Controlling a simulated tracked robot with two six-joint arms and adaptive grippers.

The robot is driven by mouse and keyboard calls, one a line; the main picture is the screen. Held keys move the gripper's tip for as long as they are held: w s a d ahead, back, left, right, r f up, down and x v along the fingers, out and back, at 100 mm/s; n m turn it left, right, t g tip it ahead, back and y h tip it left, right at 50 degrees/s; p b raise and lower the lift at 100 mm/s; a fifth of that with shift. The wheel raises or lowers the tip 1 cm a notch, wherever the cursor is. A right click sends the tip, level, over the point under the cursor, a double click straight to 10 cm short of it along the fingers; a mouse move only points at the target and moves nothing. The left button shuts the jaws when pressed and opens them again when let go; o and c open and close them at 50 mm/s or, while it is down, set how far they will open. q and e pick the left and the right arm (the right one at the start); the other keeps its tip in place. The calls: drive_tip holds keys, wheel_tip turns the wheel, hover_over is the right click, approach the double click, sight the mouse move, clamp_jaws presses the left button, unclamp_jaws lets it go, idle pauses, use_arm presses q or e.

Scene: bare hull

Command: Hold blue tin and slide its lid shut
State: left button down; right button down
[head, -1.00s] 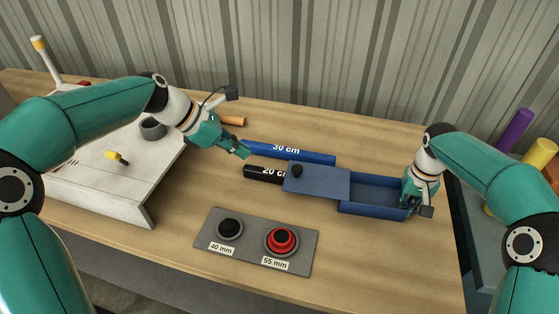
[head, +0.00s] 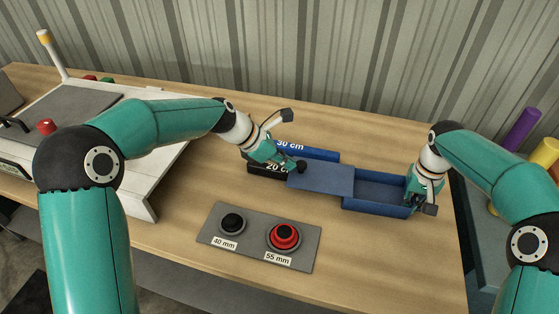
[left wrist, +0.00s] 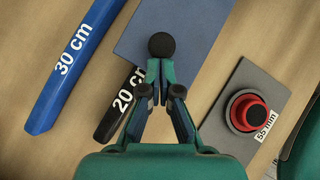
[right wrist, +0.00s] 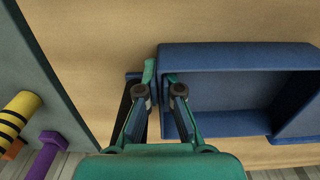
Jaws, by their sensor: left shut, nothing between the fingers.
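The blue tin (head: 376,208) stands on the table, its right part open and empty. Its flat blue lid (head: 325,180) sticks out far to the left, covering only a little of the tin. A black knob (head: 302,166) stands at the lid's left end. My left gripper (head: 293,168) is shut and empty, its tips right beside the knob's left side; the left wrist view shows the tips (left wrist: 160,64) against or just short of the knob (left wrist: 162,45). My right gripper (head: 411,204) is shut on the tin's right end wall, one finger inside and one outside (right wrist: 160,80).
A blue 30 cm bar (head: 320,154) and a black 20 cm bar (head: 262,168) lie behind and left of the lid. A grey plate (head: 258,237) with a black and a red knob lies in front. A white console (head: 140,180) stands left.

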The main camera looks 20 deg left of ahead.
sight(346, 187)
idle(0.3)
